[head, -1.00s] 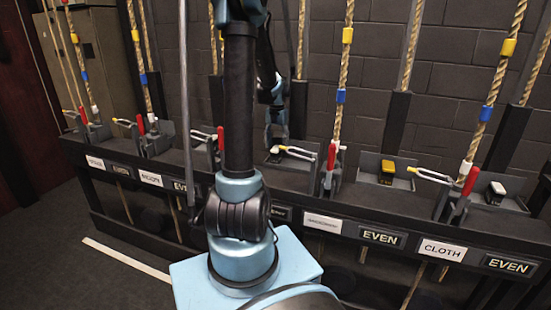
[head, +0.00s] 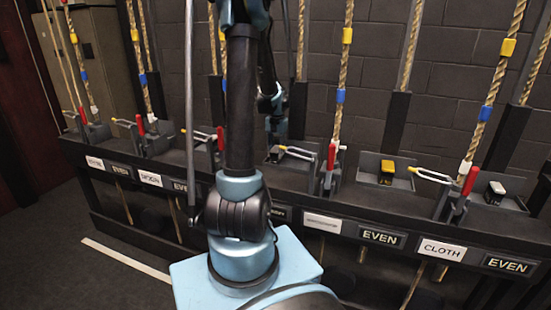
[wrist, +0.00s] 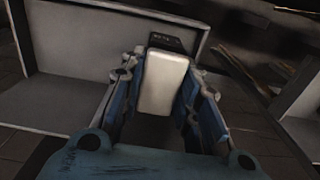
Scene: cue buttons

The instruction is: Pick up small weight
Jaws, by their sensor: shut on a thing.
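A small weight (wrist: 163,85) with a pale white face and a black end shows in the middle of the wrist view. The blue fingers of my gripper (wrist: 162,72) lie along both its sides and are shut on it. In the head view my gripper (head: 275,130) hangs behind my arm, over a tray on the dark rack. The weight is small and partly hidden there, so I cannot tell how high it is held.
A yellow-topped weight (head: 387,172) and a white-topped weight (head: 495,191) sit in trays farther right. Red-handled levers (head: 331,160), ropes (head: 341,70) and upright posts stand along the rack (head: 400,205). Open floor lies at the lower left.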

